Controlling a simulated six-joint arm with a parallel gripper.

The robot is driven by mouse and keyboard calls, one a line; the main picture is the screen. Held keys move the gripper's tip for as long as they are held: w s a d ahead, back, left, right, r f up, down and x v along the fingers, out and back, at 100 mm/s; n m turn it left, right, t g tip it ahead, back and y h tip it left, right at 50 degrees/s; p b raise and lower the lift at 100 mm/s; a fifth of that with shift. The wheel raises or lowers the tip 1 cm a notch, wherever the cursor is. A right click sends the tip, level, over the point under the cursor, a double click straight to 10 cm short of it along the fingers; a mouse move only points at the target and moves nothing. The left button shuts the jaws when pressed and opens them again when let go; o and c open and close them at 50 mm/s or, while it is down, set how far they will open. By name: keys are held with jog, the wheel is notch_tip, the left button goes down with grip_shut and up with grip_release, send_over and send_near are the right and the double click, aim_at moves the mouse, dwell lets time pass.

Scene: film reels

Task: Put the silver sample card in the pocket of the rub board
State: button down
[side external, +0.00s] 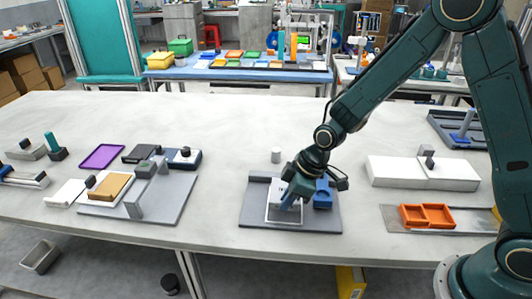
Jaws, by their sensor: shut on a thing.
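The rub board looks to be the grey board (325,222) at the front middle of the table. A white-edged rectangular pocket (268,213) lies on its left part. My gripper (291,198) is low over this pocket, pointing down and tilted. It is shut on a small pale piece, which looks like the silver sample card (296,206). The fingers hide most of the card. I cannot tell whether it touches the pocket floor or is held just above it.
A blue block (323,194) stands on the board right beside my gripper. A small white cylinder (276,155) stands behind. A long white box (400,172) and orange trays (427,215) are to the right. Another grey board (165,212) with fixtures is to the left.

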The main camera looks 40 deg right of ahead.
jog(key=shift+f, duration=1.85)
jog(key=shift+f, duration=0.15)
jog(key=c, duration=1.5)
grip_release()
jog(key=v, duration=1.2)
